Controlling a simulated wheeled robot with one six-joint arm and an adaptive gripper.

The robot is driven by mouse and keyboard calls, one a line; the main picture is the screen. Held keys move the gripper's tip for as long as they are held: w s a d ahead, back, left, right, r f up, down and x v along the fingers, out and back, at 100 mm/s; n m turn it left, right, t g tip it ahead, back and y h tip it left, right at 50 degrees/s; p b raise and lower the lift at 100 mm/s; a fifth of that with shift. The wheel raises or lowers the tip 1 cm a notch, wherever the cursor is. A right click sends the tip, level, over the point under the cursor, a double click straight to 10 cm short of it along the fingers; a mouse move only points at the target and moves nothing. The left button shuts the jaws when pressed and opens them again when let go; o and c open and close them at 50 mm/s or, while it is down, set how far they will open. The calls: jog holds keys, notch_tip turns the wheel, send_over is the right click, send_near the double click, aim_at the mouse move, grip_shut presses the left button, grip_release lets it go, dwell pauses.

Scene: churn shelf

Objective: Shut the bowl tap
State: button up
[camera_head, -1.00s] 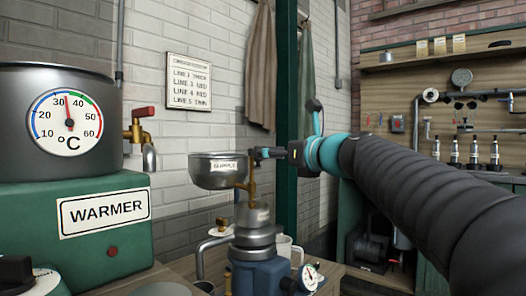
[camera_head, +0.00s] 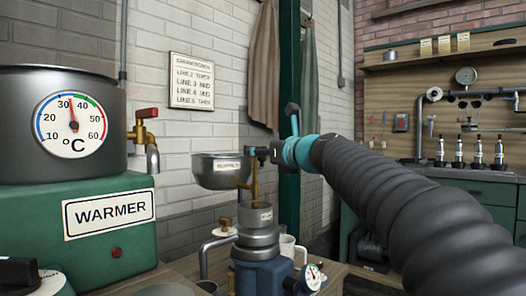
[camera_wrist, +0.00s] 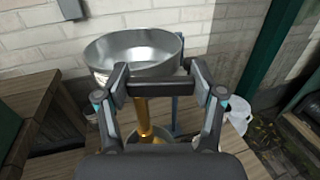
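The steel bowl (camera_head: 221,172) with a label on its side stands on a brass pipe (camera_head: 255,184) above the separator-like machine (camera_head: 258,240). In the wrist view the bowl (camera_wrist: 135,50) is just beyond my fingers, with the brass pipe (camera_wrist: 143,116) running down below it. My gripper (camera_head: 258,153) is at the bowl's right side, near the top of the pipe. The tap's handle cannot be made out clearly; the fingers partly cover that spot.
The green warmer (camera_head: 108,222) with a dial pot and a red-handled brass tap (camera_head: 146,113) stands at left. A dark green post (camera_head: 289,205) rises behind my gripper. A pale jug (camera_wrist: 239,112) shows at right in the wrist view. A pressure gauge (camera_head: 311,277) sits low on the machine.

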jog(key=c, duration=0.4)
jog(key=shift+w+y, duration=0.1)
jog(key=shift+y, duration=0.2)
jog(key=shift+w+r+n+g+y+p, duration=0.15)
jog(key=shift+n+g+y+p, duration=0.45)
jog(key=shift+n+g+y, duration=0.4)
jog(key=shift+a+n+g+y+p, duration=0.2)
jog(key=shift+n+g+y+p, duration=0.3)
jog(key=shift+g, duration=0.3)
jog(key=shift+f, duration=0.2)
jog(key=o, duration=1.2)
jog(key=shift+c, duration=0.2)
